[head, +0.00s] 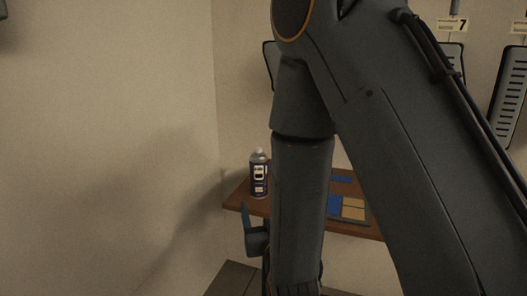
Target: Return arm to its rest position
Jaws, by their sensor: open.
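My dark grey arm fills the middle and right of the head view. One thick link slopes down to the lower right, and another hangs down almost upright to the bottom edge. My gripper is not clearly in view; the lower end of the arm runs out at the bottom edge. A small blue-grey upright part (256,238) shows just left of the lower link; I cannot tell what it belongs to.
A brown wooden shelf (237,199) behind my arm bears a spray can (259,177) and a blue and tan flat item (350,208). The left side is bare wall.

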